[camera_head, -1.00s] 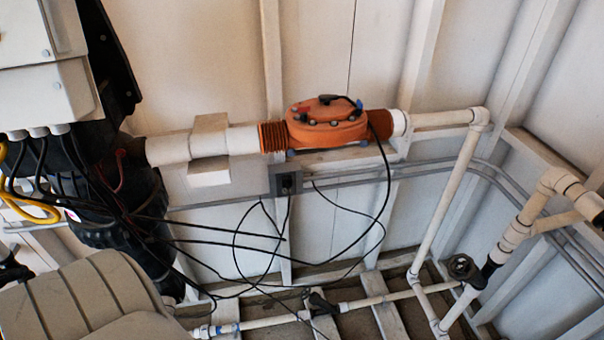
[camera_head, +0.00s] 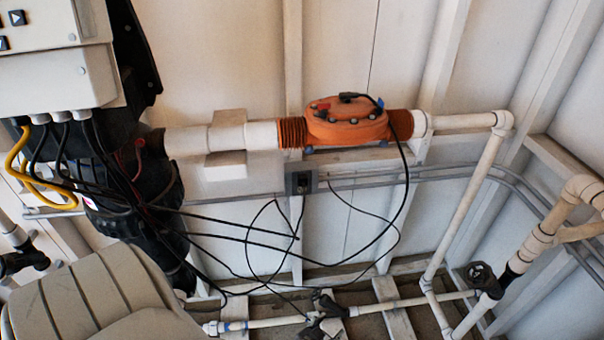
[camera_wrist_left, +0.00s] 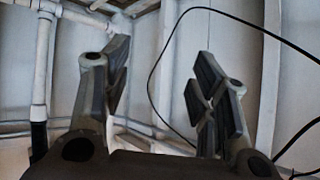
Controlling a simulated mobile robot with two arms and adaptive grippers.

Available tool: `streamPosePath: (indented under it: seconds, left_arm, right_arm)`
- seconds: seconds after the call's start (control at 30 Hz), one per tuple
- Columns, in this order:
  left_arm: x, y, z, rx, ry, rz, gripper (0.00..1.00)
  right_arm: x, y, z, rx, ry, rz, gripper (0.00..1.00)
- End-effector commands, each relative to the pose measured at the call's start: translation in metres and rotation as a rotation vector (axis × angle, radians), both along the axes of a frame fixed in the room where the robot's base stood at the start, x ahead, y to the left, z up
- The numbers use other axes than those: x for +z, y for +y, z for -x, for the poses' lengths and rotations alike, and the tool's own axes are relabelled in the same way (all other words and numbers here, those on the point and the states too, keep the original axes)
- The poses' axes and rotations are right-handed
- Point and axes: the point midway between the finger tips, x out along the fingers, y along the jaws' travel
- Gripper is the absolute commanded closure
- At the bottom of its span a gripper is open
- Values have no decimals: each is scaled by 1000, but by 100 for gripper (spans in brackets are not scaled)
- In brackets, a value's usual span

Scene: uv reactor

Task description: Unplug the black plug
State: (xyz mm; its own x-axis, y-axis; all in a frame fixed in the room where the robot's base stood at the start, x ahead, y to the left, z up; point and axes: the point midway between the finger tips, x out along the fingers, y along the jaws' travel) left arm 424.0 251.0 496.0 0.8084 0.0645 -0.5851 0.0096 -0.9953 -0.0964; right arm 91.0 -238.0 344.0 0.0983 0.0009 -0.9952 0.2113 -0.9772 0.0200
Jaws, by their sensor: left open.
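A grey outlet box (camera_head: 301,182) is on the wall below the orange unit, with a dark plug (camera_head: 304,184) in its front. A thin black cable hangs from it. A second black connector (camera_head: 350,97) sits on top of the orange unit (camera_head: 346,122), and its cable loops down on the right. I cannot tell which of these is the task's plug. My left gripper (camera_wrist_left: 162,95) is open and empty in the left wrist view, with a black cable running behind its fingers. Neither plug can be made out there. My right gripper is not in view.
White pipes (camera_head: 470,196) run along the wall and floor at right, with a black valve (camera_head: 482,276). A dark tank (camera_head: 130,200) with many cables stands at left under a grey control box (camera_head: 60,80). A beige ribbed object (camera_head: 95,295) fills the lower left.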

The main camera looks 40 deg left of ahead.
Motion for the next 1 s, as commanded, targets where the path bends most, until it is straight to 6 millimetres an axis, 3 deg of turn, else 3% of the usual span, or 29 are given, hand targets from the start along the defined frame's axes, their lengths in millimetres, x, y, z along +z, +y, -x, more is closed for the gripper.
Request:
streamPosePath:
  seconds: [0.03,0.1,0.3,0.43,0.6,0.8,1.0]
  left_arm:
    - [20,8,-24,33,-70,-11,46]
    - [48,22,-50,81,-157,-31,46]
    - [137,72,-109,264,-390,-104,46]
    - [197,111,-130,421,-514,-150,46]
    - [262,160,-137,641,-609,-187,46]
    - [296,191,-130,799,-626,-196,46]
    - [302,197,-128,829,-623,-197,46]
  right_arm:
    - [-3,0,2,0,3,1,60]
    - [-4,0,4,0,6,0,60]
    - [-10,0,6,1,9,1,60]
    - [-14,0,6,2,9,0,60]
    - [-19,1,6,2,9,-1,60]
    - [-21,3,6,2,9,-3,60]
    - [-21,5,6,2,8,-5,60]
